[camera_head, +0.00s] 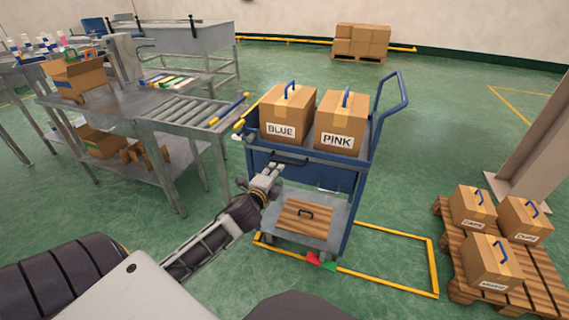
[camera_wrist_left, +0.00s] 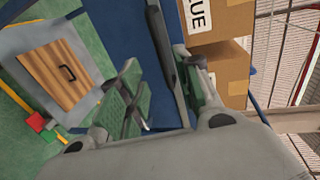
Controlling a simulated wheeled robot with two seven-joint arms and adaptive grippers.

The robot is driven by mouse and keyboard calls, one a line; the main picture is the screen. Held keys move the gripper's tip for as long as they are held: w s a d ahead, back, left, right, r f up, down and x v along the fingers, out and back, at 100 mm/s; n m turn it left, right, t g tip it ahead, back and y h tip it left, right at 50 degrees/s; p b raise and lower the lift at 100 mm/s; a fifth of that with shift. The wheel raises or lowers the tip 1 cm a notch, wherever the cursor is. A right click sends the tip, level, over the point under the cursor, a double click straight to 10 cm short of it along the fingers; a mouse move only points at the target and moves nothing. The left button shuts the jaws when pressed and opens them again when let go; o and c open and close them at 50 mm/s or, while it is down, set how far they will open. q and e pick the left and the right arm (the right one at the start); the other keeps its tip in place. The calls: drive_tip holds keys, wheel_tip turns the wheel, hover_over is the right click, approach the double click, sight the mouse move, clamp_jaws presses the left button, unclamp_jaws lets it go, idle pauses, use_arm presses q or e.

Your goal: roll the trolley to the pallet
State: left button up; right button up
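The blue trolley (camera_head: 354,205) stands in the middle of the head view, with a blue push handle (camera_head: 397,92) at its right. Its top deck carries a box marked BLUE (camera_head: 284,112) and a box marked PINK (camera_head: 341,124). A wooden board with a grip (camera_head: 305,217) lies on its lower shelf. My left gripper (camera_head: 273,172) is at the trolley's near side, by a dark bar (camera_head: 290,160). In the wrist view its fingers (camera_wrist_left: 165,95) are apart, with the dark bar (camera_wrist_left: 160,45) between them. Contact is unclear. The wooden pallet (camera_head: 546,275) at the right holds three boxes.
A yellow floor outline (camera_head: 437,265) runs from under the trolley toward the pallet. A roller table (camera_head: 185,115) stands close left of the trolley. A pillar (camera_head: 535,150) rises behind the pallet. Another pallet with boxes (camera_head: 362,40) is at the back. Green floor lies between trolley and pallet.

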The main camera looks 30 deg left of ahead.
sight(285, 162)
use_arm(q)
drive_tip(key=shift+b+x, duration=1)
drive_tip(key=shift+x, duration=4.15)
use_arm(e)
drive_tip(key=r, duration=0.3)
drive_tip(key=shift+w+a+r+t, duration=0.1)
drive_tip(key=shift+w+a+t, duration=0.2)
drive_tip(key=shift+a, duration=0.05)
use_arm(q)
drive_tip(key=shift+c, duration=0.2)
clamp_jaws()
